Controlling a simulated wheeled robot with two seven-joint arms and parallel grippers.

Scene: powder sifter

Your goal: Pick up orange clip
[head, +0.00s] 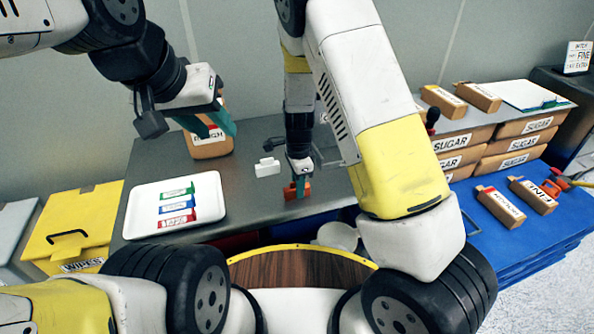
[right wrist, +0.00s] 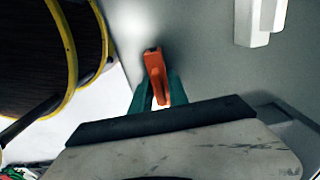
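The orange clip (head: 297,190) is at the front edge of the dark grey counter. It also shows upright between green fingertips in the right wrist view (right wrist: 156,72). My right gripper (head: 299,184) points down over the clip, its fingers close in on both sides of it. They look shut on it, though the contact is partly hidden.
A white clip (head: 267,167) stands just left of my right gripper. A white tray (head: 146,217) with green, blue and red labelled tubes is at the counter's left. A round wooden top (head: 300,268) is in front. Sugar boxes (head: 451,143) stand at the right.

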